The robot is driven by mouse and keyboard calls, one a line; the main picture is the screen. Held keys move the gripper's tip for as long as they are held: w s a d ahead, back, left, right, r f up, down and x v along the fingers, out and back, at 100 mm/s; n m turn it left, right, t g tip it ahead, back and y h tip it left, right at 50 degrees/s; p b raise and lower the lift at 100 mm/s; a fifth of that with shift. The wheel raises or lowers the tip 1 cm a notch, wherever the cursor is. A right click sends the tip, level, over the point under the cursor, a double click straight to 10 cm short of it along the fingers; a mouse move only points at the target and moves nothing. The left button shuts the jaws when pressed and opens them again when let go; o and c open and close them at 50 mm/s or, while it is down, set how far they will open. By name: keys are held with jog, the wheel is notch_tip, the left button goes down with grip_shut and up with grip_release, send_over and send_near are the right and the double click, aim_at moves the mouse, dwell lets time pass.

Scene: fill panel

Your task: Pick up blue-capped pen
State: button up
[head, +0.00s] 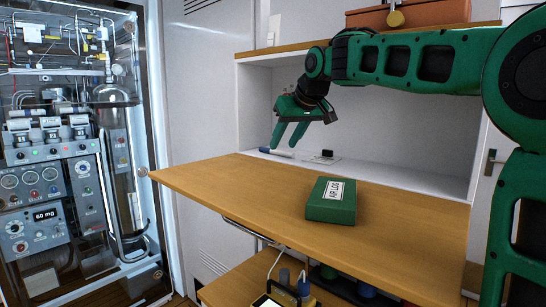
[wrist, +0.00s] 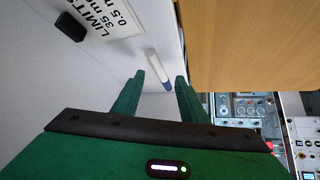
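The pen (head: 279,153) lies at the back of the desk, on the white surface behind the wooden board, with a blue cap at its left end. In the wrist view the white-bodied pen (wrist: 155,63) lies ahead of the fingertips, its blue end nearest me. My green gripper (head: 284,143) points down just above the pen in the head view. It is open and empty, and its two fingers (wrist: 160,77) stand apart on either side of the pen's line. I cannot tell the exact gap between fingers and pen.
A green labelled box (head: 332,211) sits on the wooden board (head: 235,185), whose edge runs close beside the pen. A small black object (wrist: 70,27) and a printed label (wrist: 118,18) are near the pen. A shelf (head: 300,45) is above; an instrument rack (head: 60,150) stands left.

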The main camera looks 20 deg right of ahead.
aim_at(280, 152)
jog(key=shift+w+r+x, duration=0.1)
jog(key=shift+x, duration=0.8)
jog(key=shift+w+r+x, duration=0.1)
jog(key=shift+w+x, duration=0.05)
jog(key=shift+x, duration=0.75)
jog(key=shift+a, duration=0.1)
jog(key=shift+c, duration=0.6)
grip_shut()
jog(key=shift+r, duration=0.1)
